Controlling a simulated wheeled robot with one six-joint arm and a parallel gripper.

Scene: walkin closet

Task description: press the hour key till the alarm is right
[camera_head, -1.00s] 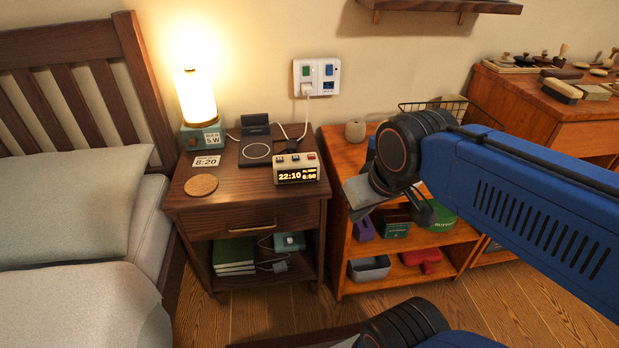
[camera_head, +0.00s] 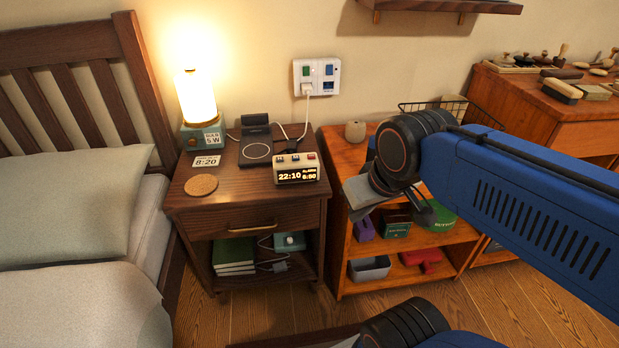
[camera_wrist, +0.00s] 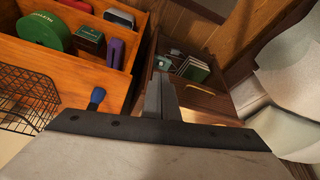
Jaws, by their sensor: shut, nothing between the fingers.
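The alarm clock (camera_head: 297,170) stands on the right front of the nightstand top. Its lit display reads 22:10, with a smaller alarm time beside it that looks like 6:50 or 8:50; the first digit is hard to tell. Small keys, some reddish, sit on its top; their labels are too small to read. A white card (camera_head: 206,161) reading 8:20 lies at the back left of the nightstand. My gripper (camera_wrist: 161,97) is shut and empty in the wrist view. In the head view my arm largely hides it, to the right of the clock and apart from it.
A charging stand (camera_head: 256,147) with a cable is behind the clock. A lit lamp (camera_head: 197,100) and cork coaster (camera_head: 201,185) share the nightstand (camera_head: 240,206).

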